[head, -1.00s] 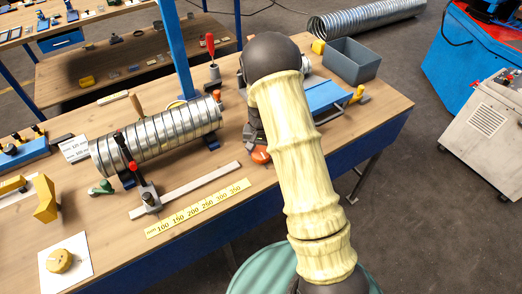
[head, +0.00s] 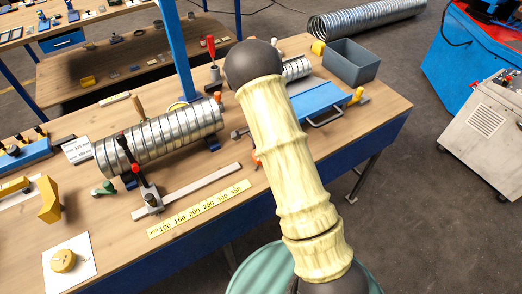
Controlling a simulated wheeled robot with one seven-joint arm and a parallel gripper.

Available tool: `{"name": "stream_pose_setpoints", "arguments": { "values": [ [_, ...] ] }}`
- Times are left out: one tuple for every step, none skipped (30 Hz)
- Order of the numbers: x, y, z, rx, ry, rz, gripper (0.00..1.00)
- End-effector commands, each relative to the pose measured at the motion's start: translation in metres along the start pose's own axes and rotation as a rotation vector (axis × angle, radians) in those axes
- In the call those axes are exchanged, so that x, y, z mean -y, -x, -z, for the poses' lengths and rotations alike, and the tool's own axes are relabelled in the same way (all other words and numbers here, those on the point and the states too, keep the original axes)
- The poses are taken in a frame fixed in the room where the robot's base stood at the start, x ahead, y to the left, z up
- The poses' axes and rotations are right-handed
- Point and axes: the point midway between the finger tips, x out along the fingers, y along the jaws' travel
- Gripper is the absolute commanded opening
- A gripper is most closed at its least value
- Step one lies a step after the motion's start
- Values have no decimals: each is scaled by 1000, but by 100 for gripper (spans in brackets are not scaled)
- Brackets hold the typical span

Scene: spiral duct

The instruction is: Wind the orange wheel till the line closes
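A small orange part (head: 257,160), perhaps the rim of the orange wheel, shows at the left edge of my pale yellow arm sleeve; the arm hides the rest. My gripper does not show; the arm's dark rounded joint and sleeve cover the area around the orange part. A shiny spiral duct piece (head: 160,138) lies on the wooden bench, with a red-knobbed clamp (head: 148,190) at its front left. No line that closes can be made out.
A yellow measuring strip (head: 200,209) lies along the front of the bench (head: 120,215). A white card with a round yellow-brown disc (head: 63,260) is at front left. A blue plate with a handle (head: 318,100) and a grey bin (head: 350,62) stand right of my arm.

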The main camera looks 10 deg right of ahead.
Motion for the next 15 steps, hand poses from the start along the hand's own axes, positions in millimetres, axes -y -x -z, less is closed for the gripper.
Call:
{"name": "stream_pose_setpoints", "arguments": {
  "values": [
    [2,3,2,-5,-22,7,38],
    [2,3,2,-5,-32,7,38],
    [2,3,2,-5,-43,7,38],
    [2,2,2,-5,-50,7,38],
    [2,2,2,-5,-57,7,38],
    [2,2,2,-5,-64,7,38],
    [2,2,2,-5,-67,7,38],
    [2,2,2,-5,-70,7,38],
    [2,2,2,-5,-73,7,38],
    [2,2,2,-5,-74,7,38],
    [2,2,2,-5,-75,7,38],
    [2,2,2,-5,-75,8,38],
    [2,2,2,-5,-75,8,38],
    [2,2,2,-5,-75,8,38],
    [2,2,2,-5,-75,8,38]
  ]
}}
